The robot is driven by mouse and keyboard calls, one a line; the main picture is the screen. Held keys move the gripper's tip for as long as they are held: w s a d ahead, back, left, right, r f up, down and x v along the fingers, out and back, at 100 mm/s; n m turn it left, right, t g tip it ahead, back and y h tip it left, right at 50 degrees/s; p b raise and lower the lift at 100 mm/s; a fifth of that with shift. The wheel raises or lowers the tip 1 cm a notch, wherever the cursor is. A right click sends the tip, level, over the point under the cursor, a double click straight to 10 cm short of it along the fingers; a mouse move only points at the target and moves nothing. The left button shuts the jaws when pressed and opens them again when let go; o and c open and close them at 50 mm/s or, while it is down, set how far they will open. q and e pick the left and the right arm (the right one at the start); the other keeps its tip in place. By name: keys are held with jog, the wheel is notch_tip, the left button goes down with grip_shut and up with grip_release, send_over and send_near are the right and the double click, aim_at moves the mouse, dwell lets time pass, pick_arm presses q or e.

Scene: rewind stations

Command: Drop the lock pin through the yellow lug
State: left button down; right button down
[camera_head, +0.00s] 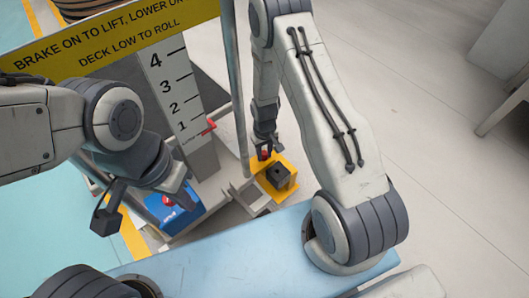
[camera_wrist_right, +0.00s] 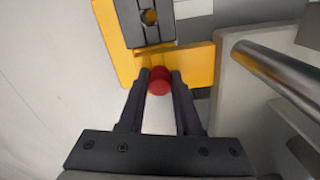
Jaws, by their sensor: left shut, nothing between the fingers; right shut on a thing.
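The yellow lug (camera_head: 286,193) is a yellow bracket at the frame's foot in the head view. A dark block with a hole (camera_head: 278,174) sits on it. In the right wrist view the yellow lug (camera_wrist_right: 195,65) fills the upper middle, with the dark block (camera_wrist_right: 150,32) at the top. My right gripper (camera_wrist_right: 160,74) is shut on the red-headed lock pin (camera_wrist_right: 159,82), at the lug's near edge and short of the block's hole. It also shows in the head view (camera_head: 264,150). The pin's lower part is hidden. My left gripper (camera_head: 180,184) is shut and empty above a blue box.
The blue box (camera_head: 185,218) has a red button (camera_head: 168,201). A scale board (camera_head: 172,85) and a grey post (camera_head: 236,90) stand left of the right gripper. A metal bar (camera_wrist_right: 275,68) lies at the right in the wrist view. Open floor (camera_head: 430,150) is at right.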

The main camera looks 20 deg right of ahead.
jog(key=shift+f, duration=0.15)
jog(key=c, duration=0.5)
grip_release()
notch_tip(320, 180, up, 10)
jog(key=p, duration=0.6)
jog(key=shift+r, duration=0.25)
